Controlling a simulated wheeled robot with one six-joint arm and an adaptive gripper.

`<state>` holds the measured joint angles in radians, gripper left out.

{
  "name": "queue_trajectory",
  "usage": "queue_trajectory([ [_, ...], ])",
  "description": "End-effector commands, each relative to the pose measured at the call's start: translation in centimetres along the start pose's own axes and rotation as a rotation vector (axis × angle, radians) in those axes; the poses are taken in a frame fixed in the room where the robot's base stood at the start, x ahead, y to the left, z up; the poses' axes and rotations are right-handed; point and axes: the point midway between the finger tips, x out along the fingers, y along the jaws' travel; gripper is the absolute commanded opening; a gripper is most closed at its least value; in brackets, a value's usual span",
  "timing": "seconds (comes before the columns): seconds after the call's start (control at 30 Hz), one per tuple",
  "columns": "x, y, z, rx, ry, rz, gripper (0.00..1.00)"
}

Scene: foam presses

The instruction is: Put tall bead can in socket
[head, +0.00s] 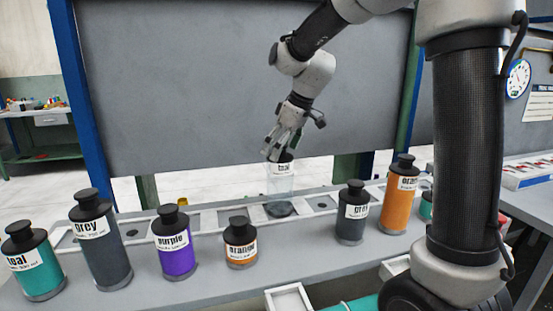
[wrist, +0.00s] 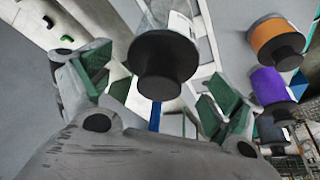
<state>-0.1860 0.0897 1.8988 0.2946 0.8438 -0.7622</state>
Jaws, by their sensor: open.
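A tall clear can (head: 281,186) with a black cap and a label that seems to read "teal" stands upright at the rail, with a dark base. My gripper (head: 276,148) is open above it at its cap. In the wrist view the black cap (wrist: 163,62) lies between the spread green finger pads, with a gap on each side. A pale rail (head: 208,219) with square sockets runs behind the other cans; whether the clear can's base is seated in a socket I cannot tell. Other tall cans are grey (head: 101,248) and orange (head: 399,198).
On the grey bench, a teal can (head: 35,270), a purple can (head: 174,250), a short orange can (head: 240,247) and a smaller grey can (head: 351,219) stand in front of the rail. An empty white tray (head: 288,300) is at the front edge. A grey panel (head: 200,90) rises behind.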

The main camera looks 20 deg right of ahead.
Motion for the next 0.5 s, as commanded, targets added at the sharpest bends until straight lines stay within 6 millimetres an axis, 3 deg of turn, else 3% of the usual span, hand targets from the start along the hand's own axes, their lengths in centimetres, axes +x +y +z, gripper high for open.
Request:
queue_trajectory([
  [0.2, -5.0, 0.1, -0.1, 0.000, 0.003, 0.003, 0.92],
  [0.33, -6.9, 0.1, -0.1, 0.001, 0.002, 0.002, 0.92],
  [0.5, -7.9, 0.0, 0.0, 0.000, 0.000, 0.001, 0.92],
])
